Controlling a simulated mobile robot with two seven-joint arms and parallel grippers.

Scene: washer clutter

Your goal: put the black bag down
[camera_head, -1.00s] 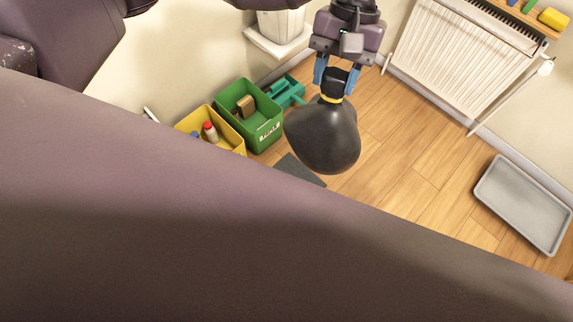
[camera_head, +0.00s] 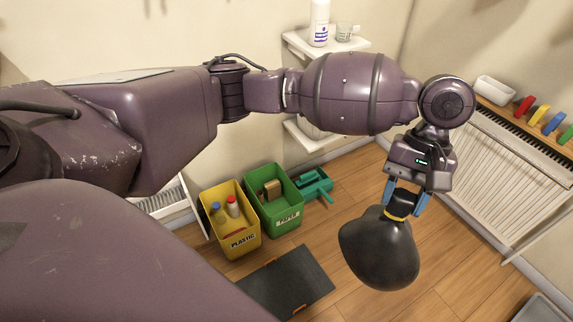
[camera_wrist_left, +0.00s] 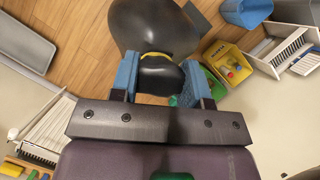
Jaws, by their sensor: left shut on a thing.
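The black bag (camera_head: 380,252) is a full, rounded sack with a yellow tie at its neck. My left gripper (camera_head: 405,203) is shut on the neck of the bag, its blue fingers on either side. The bag hangs below the gripper, in front of the wooden floor; I cannot tell its exact height. In the left wrist view the bag (camera_wrist_left: 150,25) lies beyond the blue fingers of the left gripper (camera_wrist_left: 160,82), its knotted top between them. My right gripper is not in view.
A dark mat (camera_head: 287,281) lies on the floor. A radiator (camera_head: 500,170) and a grey tray (camera_head: 541,312) are at the right. Open floor surrounds the bag.

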